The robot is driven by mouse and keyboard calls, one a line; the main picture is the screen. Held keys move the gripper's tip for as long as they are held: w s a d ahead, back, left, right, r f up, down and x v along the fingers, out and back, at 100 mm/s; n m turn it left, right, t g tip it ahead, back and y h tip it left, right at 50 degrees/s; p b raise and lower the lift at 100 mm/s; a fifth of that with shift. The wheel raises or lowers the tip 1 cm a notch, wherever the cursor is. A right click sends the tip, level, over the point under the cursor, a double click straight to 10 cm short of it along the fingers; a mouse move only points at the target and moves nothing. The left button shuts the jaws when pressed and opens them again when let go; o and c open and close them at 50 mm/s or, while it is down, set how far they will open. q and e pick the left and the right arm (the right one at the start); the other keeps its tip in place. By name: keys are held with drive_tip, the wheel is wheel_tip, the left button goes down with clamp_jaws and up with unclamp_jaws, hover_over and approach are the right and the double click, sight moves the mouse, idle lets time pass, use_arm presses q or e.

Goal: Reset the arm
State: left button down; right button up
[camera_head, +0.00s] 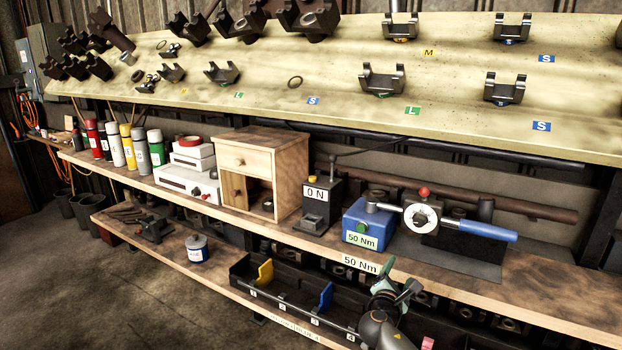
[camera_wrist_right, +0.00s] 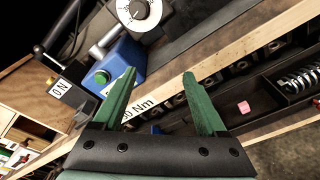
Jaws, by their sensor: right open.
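My right gripper (camera_head: 397,283) shows at the bottom right of the head view, in front of the workbench's front edge and above the lower shelf. In the right wrist view its two green fingers (camera_wrist_right: 160,74) stand wide apart with nothing held between them. The blue 50 Nm box (camera_head: 362,226) lies beyond the fingers on the bench and also shows in the wrist view (camera_wrist_right: 117,70). My left gripper is not in view.
A compartmented black tray (camera_head: 285,300) sits on the lower shelf. A small pink cube (camera_wrist_right: 244,107) lies at right.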

drive_tip(key=s+a+f+m+g+y, duration=0.2)
drive_tip(key=s+a+f+m+y, duration=0.15)
drive_tip(key=s+f, duration=0.65)
drive_tip(key=s+a+f+m+g+y, duration=0.2)
drive_tip(key=s+a+f+m+y, duration=0.15)
drive_tip(key=s+f, duration=0.6)
drive_tip(key=s+a+f+m+y, duration=0.1)
drive_tip(key=s+m, duration=0.5)
drive_tip(key=s, duration=0.5)
drive_tip(key=s+a+f+m+y, duration=0.1)
drive_tip(key=s+f+m+y, duration=0.1)
drive_tip(key=s+m, duration=0.4)
drive_tip(key=s, duration=0.5)
drive_tip(key=shift+s+g+y, duration=0.3)
drive_tip(key=shift+s+g, duration=0.05)
drive_tip(key=shift+g, duration=0.05)
